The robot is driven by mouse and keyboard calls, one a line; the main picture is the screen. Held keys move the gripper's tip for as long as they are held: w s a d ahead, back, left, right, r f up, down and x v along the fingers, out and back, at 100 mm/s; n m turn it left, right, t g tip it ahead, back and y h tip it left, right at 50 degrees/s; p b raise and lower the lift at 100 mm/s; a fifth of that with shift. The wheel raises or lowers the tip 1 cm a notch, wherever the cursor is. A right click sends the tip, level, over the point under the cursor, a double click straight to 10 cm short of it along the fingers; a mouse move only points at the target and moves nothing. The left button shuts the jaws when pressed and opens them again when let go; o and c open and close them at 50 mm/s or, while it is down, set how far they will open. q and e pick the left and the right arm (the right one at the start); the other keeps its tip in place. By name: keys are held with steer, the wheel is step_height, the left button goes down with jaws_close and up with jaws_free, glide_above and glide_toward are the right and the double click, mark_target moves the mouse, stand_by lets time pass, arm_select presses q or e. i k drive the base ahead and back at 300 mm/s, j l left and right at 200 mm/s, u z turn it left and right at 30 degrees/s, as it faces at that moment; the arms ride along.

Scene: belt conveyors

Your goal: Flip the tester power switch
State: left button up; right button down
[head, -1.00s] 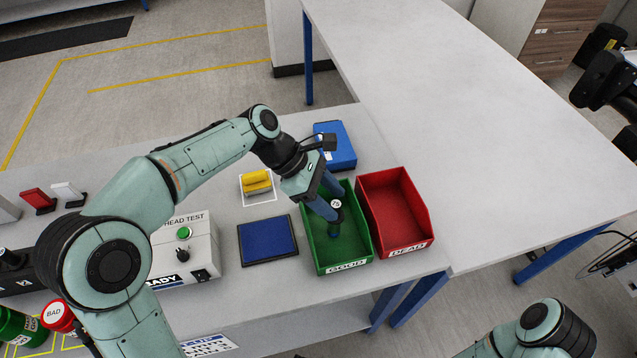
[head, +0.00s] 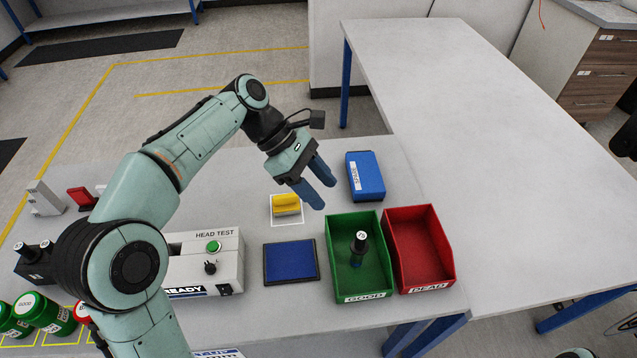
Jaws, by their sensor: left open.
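The head tester (head: 221,257) is a white box on the table at lower left, partly hidden behind my left arm. Its face shows a lit green button (head: 214,247), a black knob (head: 210,267) and a small black rocker switch (head: 226,289) at the lower right, beside the READY display (head: 188,291). Which way the rocker is set is too small to tell. My left gripper (head: 326,192) is open and empty, above the table to the right of the tester, between the yellow piece and the blue box. My right gripper is out of view.
A dark cylindrical part (head: 359,244) stands in the green GOOD bin (head: 340,273), beside the red DEAD bin (head: 424,250). A blue mat (head: 291,261), yellow piece (head: 286,204) and blue box (head: 366,176) lie nearby. Several cans (head: 45,310) stand at lower left.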

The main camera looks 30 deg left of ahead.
mark_target(224, 291)
steer(key=k+l, duration=0.75)
steer(key=k, duration=0.15)
